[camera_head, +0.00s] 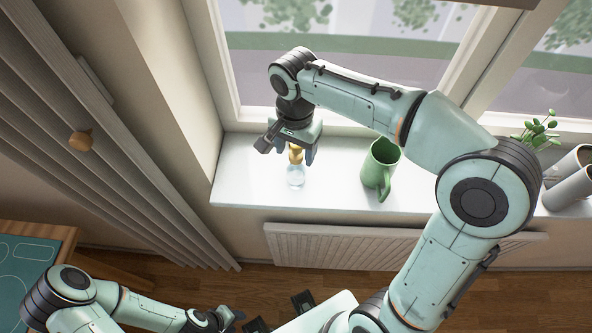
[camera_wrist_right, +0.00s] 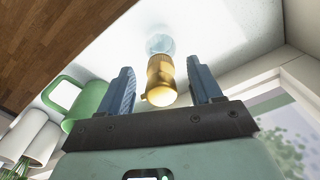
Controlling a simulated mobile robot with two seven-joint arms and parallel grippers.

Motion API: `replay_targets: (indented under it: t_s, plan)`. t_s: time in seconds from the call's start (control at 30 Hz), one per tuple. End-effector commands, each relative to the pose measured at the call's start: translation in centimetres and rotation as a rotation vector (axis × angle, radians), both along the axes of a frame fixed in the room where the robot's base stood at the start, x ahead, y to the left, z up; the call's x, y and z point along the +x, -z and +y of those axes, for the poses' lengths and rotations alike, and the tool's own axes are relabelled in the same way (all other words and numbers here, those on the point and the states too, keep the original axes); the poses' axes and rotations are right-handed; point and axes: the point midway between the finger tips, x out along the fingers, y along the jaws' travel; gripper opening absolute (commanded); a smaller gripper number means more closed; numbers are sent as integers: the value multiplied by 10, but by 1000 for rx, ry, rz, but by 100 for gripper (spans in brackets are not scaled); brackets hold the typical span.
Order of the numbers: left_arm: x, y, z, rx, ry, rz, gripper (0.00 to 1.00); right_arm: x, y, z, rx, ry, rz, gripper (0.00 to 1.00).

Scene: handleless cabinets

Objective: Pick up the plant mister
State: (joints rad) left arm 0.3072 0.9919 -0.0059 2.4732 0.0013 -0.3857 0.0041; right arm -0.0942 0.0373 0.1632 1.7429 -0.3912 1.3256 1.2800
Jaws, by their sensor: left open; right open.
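The plant mister has a clear glass bottle (camera_head: 295,176) and a brass top (camera_head: 295,154), and stands upright on the white windowsill (camera_head: 245,180). My right gripper (camera_head: 295,156) is just above it, pointing down, with its fingers around the brass top. In the right wrist view, the brass top (camera_wrist_right: 161,80) lies between the two open blue fingers, with a gap on each side; the glass bottle (camera_wrist_right: 159,44) shows beyond it. My left gripper (camera_head: 228,316) is low at the bottom of the head view, away from the sill; its fingertips are small there.
A green watering jug (camera_head: 379,168) stands to the right of the mister, also seen in the wrist view (camera_wrist_right: 88,100). A potted plant (camera_head: 536,130) and pale cylinders (camera_head: 570,180) are further right. The window is behind, the radiator (camera_head: 350,246) below.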

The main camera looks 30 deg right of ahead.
Motion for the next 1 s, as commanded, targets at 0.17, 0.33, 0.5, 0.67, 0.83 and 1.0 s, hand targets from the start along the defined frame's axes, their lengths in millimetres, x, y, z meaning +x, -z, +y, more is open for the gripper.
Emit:
replay_targets:
  t_s: [0.17, 0.33, 0.5, 0.67, 0.83, 1.0]
  plan:
    - [-2, 4, 0, 0, 0, 2, 43, 0, 24, -1, -1, 0, 2, 64]
    - [-2, 4, 0, 0, 0, 2, 43, 1, 27, -1, 0, 0, -1, 64]
    - [-2, 4, 0, 0, 0, 2, 43, 1, 26, -1, 0, 0, -1, 48]
    - [-2, 4, 0, 0, 0, 2, 43, 1, 26, -1, 0, 0, -1, 0]
    - [-2, 4, 0, 0, 0, 2, 43, 1, 26, 0, 0, 0, -1, 0]
    - [-2, 3, 0, 0, 0, 2, 43, 1, 24, 0, 0, 0, -2, 0]
